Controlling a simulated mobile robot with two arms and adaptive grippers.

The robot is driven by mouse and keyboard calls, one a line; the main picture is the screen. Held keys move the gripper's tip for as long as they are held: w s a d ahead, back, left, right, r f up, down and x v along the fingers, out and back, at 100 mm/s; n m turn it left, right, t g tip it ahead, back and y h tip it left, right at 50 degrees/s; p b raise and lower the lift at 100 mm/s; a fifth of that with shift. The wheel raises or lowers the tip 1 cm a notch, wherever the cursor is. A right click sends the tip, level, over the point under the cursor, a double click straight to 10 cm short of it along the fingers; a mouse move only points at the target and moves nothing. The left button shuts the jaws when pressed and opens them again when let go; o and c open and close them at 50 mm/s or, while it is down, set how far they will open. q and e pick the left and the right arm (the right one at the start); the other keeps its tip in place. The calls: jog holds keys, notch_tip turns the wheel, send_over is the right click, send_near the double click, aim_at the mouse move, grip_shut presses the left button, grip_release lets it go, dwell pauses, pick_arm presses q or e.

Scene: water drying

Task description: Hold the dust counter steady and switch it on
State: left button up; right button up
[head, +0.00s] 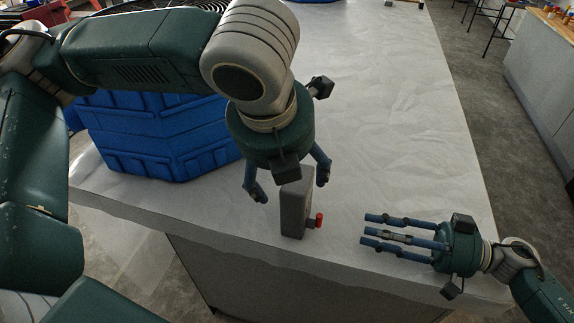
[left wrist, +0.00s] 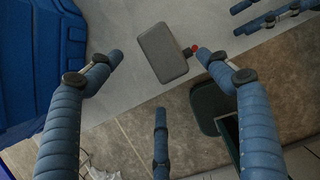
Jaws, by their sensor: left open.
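The dust counter is a grey upright block (head: 296,208) near the table's front edge, with a small red knob (head: 319,219) low on its right side. My left gripper (head: 290,186) is above it, open, its fingers spread around its top. In the left wrist view the grey block (left wrist: 162,53) lies between and beyond the open fingertips, and the red knob (left wrist: 194,48) appears close to the right fingertip; contact cannot be told. My right gripper (head: 364,229) is to the right of the counter, its fingers apart, empty and pointing left toward the knob with a gap between.
A blue crate (head: 150,140) stands on the pale table (head: 400,110) at the left, behind my left arm. The table's front edge runs close below the counter.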

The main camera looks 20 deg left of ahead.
aim_at(291, 189)
pick_arm(q)
jog(key=x, duration=0.9)
jog(key=shift+w+f, duration=0.1)
jog(key=shift+f, duration=0.05)
jog(key=c, duration=1.2)
jog(key=shift+c, duration=1.3)
pick_arm(e)
jog(key=shift+c, duration=0.8)
jog(key=shift+r, duration=0.1)
jog(key=c, duration=0.4)
jog(key=shift+d+r+m+t+y, duration=0.1)
jog(key=shift+r+m+t+y, duration=0.2)
jog(key=shift+r+m+t, duration=0.1)
grip_shut()
jog(key=r+m+t, duration=0.1)
jog(key=m+t, duration=0.1)
jog(key=d+r+m+t+y, duration=0.1)
jog(key=m, duration=0.1)
jog(key=d+r+m+t, duration=0.1)
jog(key=m+t, duration=0.1)
jog(key=shift+s+d+t, duration=0.15)
jog(key=shift+s+t, duration=0.15)
jog(key=shift+s, duration=0.1)
jog(key=s+d+f+m+t+h, duration=0.1)
jog(key=s+f+m+t+h, duration=0.2)
jog(key=s+f+m, duration=0.2)
jog(key=shift+s+m+t+h, duration=0.4)
jog(key=shift+s+m, duration=0.9)
jog(key=shift+s, duration=0.55)
